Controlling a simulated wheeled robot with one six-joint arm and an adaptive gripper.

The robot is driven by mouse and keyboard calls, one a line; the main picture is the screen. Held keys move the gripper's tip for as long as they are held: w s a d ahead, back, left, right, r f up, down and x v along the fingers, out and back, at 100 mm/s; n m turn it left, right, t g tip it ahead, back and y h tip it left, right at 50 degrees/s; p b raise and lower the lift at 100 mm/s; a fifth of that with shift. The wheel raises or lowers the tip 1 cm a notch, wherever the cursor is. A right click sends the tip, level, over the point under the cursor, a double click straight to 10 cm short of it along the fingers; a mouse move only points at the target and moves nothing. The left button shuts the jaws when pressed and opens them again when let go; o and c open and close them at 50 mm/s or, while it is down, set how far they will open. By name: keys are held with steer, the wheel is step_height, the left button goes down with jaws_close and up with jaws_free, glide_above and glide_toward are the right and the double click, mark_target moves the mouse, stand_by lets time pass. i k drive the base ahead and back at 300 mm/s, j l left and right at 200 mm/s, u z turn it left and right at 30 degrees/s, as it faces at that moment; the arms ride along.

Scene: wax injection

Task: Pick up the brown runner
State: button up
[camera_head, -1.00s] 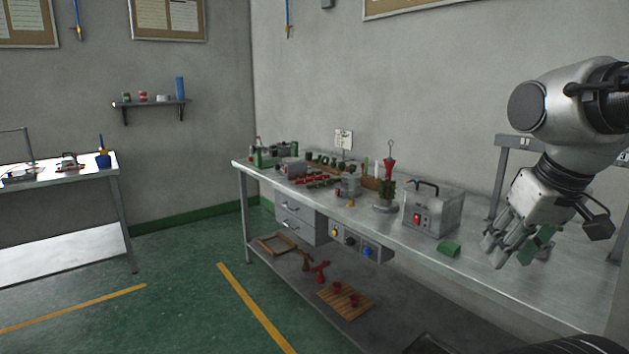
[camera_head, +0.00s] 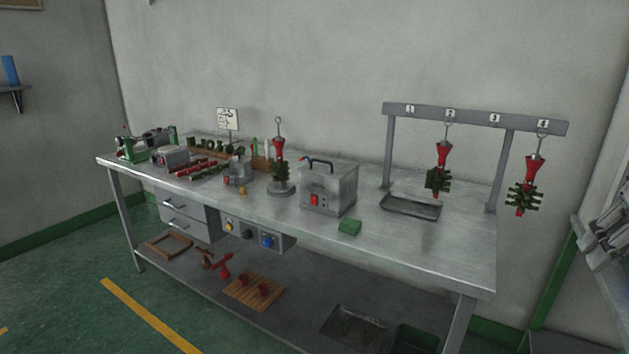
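A small brown piece (camera_head: 205,258) on the lower shelf, left of a red one, looks like the brown runner. It is small in the camera_head view, so its exact shape is unclear. A red runner-like piece (camera_head: 222,266) lies close beside it. My gripper (camera_head: 602,238) shows only in part at the right edge, far from the brown piece. I cannot make out whether its fingers are open or shut.
The steel workbench (camera_head: 455,258) carries several machines, including a grey box with a handle (camera_head: 328,188). Red-and-green trees hang from the numbered rack (camera_head: 470,118). On the shelf are a wooden frame (camera_head: 168,243) and a slatted board (camera_head: 243,293). Floor in front is clear.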

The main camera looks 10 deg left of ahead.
mark_target(187, 164)
steer(key=i+j, duration=0.25)
steer(key=j, duration=0.4)
steer(key=i+j, duration=0.3)
steer(key=j, duration=0.35)
steer(key=i+j, duration=0.25)
steer(key=j, duration=0.4)
steer(key=i+j, duration=0.3)
steer(key=j, duration=0.35)
steer(key=i+j, duration=0.25)
steer(key=j, duration=0.4)
steer(key=i+j, duration=0.25)
steer(key=j, duration=0.4)
steer(key=i+j, duration=0.3)
steer(key=j, duration=0.35)
steer(key=i+j, duration=0.25)
steer(key=j, duration=0.35)
